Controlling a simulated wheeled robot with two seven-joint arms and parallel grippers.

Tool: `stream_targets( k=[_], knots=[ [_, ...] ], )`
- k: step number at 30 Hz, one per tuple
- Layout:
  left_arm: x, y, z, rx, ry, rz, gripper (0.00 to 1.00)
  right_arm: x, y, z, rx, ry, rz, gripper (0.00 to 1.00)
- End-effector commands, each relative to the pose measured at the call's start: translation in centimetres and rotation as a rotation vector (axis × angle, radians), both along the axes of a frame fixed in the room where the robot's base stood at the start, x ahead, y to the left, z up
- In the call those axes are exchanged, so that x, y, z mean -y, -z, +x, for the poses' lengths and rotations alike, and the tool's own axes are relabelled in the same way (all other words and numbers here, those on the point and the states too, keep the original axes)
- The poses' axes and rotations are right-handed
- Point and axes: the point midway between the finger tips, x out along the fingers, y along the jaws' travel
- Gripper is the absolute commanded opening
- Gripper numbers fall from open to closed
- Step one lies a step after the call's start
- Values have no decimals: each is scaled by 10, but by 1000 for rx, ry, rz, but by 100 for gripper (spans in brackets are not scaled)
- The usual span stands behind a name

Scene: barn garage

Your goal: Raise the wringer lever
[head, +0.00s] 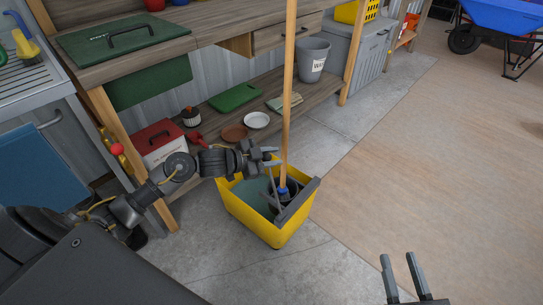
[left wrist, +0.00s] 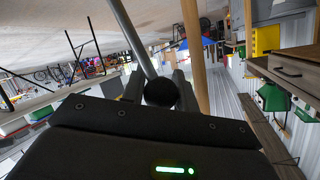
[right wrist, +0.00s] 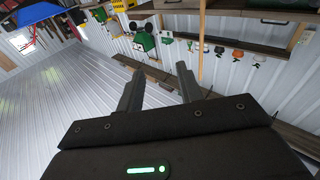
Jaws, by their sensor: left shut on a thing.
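The yellow mop bucket (head: 262,228) stands on the concrete floor in the head view, with a dark grey wringer (head: 298,203) at its right side. The grey wringer lever (head: 273,188) rises from the wringer to my left gripper (head: 270,157). In the left wrist view the lever's grey rod (left wrist: 133,38) ends in a black ball knob (left wrist: 160,92) between the fingers of my left gripper (left wrist: 158,88), which is shut on it. My right gripper (head: 403,262) is open and empty over the floor at lower right; its spread fingers also show in the right wrist view (right wrist: 158,92).
A wooden mop handle (head: 288,100) stands upright in the bucket, close beside my left gripper. A wooden workbench (head: 200,120) with a low shelf runs behind.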

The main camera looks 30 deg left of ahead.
Motion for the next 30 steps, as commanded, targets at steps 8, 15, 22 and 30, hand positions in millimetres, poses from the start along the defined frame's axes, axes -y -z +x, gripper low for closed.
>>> stream_targets(
  k=[8, 15, 22, 30],
  knots=[
    [2, 6, -3, -13, 6, 2, 51, 0, 0, 0, 1, 0, 0, 36],
    [0, 3, -3, -8, 3, 2, 51, 0, -1, 0, 0, 1, 0, 36],
    [-17, -9, -29, -10, 5, 6, 51, 14, 24, 6, -152, 49, -75, 36],
    [-44, -26, -70, -12, 5, 3, 51, 37, 62, 4, -378, 114, -175, 36]
  ],
)
